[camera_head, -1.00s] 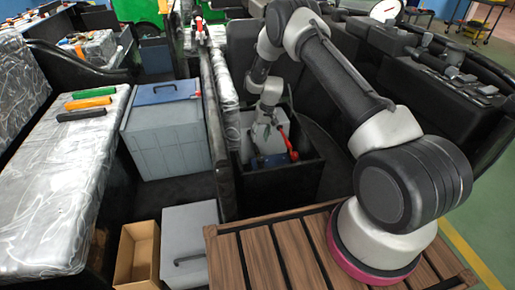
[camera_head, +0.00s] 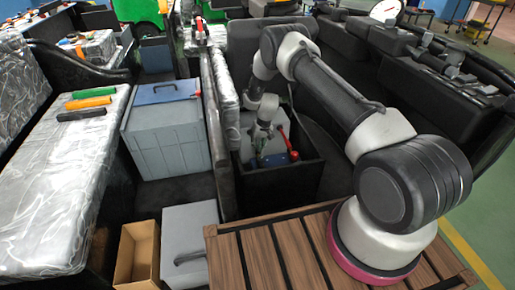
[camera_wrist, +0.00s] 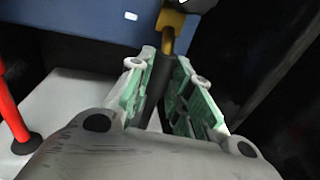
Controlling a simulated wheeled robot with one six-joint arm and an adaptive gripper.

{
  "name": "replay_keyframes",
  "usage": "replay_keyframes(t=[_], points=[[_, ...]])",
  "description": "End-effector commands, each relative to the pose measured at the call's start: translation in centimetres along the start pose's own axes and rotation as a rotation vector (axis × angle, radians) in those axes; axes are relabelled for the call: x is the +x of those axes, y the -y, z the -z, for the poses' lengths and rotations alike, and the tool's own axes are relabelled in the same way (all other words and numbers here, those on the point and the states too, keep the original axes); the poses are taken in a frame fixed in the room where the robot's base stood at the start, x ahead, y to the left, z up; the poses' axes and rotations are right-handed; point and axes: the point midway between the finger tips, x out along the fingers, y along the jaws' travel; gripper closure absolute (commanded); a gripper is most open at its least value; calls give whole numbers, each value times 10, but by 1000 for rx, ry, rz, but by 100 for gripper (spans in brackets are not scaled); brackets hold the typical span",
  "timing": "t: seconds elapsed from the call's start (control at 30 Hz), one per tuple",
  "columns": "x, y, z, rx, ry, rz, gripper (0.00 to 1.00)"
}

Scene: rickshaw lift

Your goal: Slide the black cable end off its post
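The black cable end (camera_wrist: 160,75) stands between my fingers in the wrist view, running up to a brass-coloured terminal (camera_wrist: 172,24) at the top. The post under it is hard to make out. My gripper (camera_wrist: 165,58) has its green-padded fingers on either side of the black cable, with a narrow gap showing beside it. In the head view my gripper (camera_head: 263,133) points down into the dark battery box (camera_head: 280,184), and the black cable end is too small to tell there.
A red cable (camera_wrist: 12,105) with a dark foot rises at the left of the wrist view, also seen in the head view (camera_head: 287,138). A blue surface (camera_wrist: 75,22) lies behind. Dark box walls stand close at right. A grey blue-topped battery (camera_head: 165,135) is left of the divider.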

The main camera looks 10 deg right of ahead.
Motion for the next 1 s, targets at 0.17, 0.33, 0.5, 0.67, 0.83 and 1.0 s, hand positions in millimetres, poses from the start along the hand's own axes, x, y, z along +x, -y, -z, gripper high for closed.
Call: replay_keyframes(t=[0.17,0.33,0.5,0.67,0.83,1.0], points=[[0,0,0,0,0,0,100],[0,0,10,-2,-2,0,100],[1,0,39,-2,-2,1,100],[0,0,53,-1,-1,1,100],[-1,0,56,-1,-4,0,100],[-1,0,57,-1,-8,0,74]])
